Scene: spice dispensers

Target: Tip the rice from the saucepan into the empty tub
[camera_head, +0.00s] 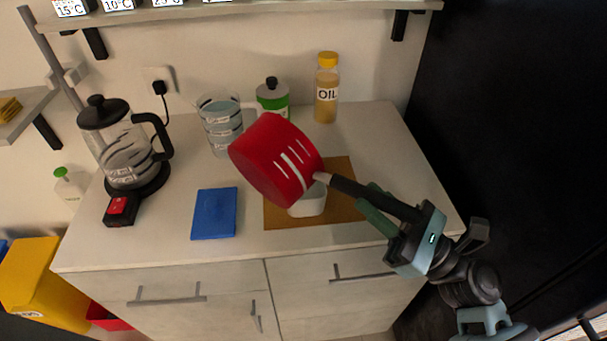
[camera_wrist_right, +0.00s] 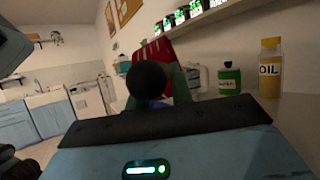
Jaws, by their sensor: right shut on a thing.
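A white tub (camera_head: 308,203) stands on the brown mat (camera_head: 340,208), below and partly hidden by the pan. I cannot see into the tub, and no rice is visible. In the right wrist view the red pan (camera_wrist_right: 153,52) shows behind the round handle end (camera_wrist_right: 146,80). My left gripper is not in view.
A blue board (camera_head: 214,213) lies left of the mat. A measuring jug (camera_head: 220,124), a green-labelled bottle (camera_head: 272,97) and an oil bottle (camera_head: 326,88) stand behind. A kettle (camera_head: 125,150) and a red-topped black box (camera_head: 121,209) are at the left. A shelf (camera_head: 250,10) runs above.

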